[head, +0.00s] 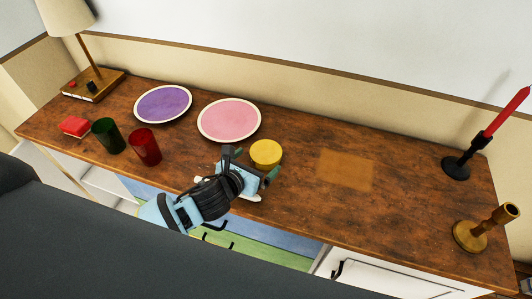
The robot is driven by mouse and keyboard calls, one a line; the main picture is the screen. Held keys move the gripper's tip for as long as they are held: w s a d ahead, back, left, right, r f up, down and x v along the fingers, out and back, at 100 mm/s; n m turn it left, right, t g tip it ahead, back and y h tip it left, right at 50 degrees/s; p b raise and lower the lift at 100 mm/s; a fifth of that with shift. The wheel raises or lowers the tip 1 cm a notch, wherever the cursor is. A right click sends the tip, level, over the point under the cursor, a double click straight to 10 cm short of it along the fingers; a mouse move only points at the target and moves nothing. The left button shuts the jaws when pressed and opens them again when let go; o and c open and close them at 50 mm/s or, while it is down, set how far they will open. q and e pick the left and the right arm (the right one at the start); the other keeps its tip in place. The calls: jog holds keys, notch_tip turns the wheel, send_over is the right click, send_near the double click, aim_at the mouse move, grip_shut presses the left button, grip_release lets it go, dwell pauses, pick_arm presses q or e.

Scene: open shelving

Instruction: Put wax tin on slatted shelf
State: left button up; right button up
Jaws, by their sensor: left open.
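A round yellow tin (265,153), which looks like the wax tin, stands on the brown wooden top (300,205) of a long cabinet. My left gripper (256,162) is open. Its two fingers lie apart at the tin's near side, and the tin sits just beyond or between their tips; I cannot tell whether they touch it. My right gripper is not in view. I see no clearly slatted shelf. A flat, lighter tan square (345,171) lies on the top to the right of the tin.
A pink plate (229,120) and a purple plate (163,104) lie behind and left. Red (145,147) and green (108,136) cups stand left. A red candle in a black holder (457,165) and a wooden candlestick (470,234) stand right.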

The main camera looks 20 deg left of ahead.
aim_at(264, 153)
pick_arm(q)
jog(key=shift+r+x, duration=0.1)
jog(key=shift+x, duration=1.4)
jog(key=shift+r+x, duration=0.15)
jog(key=shift+x, duration=1.4)
jog(key=shift+r, duration=0.1)
jog(key=c, duration=1.2)
jog(key=shift+c, duration=0.2)
jog(key=shift+r, duration=0.15)
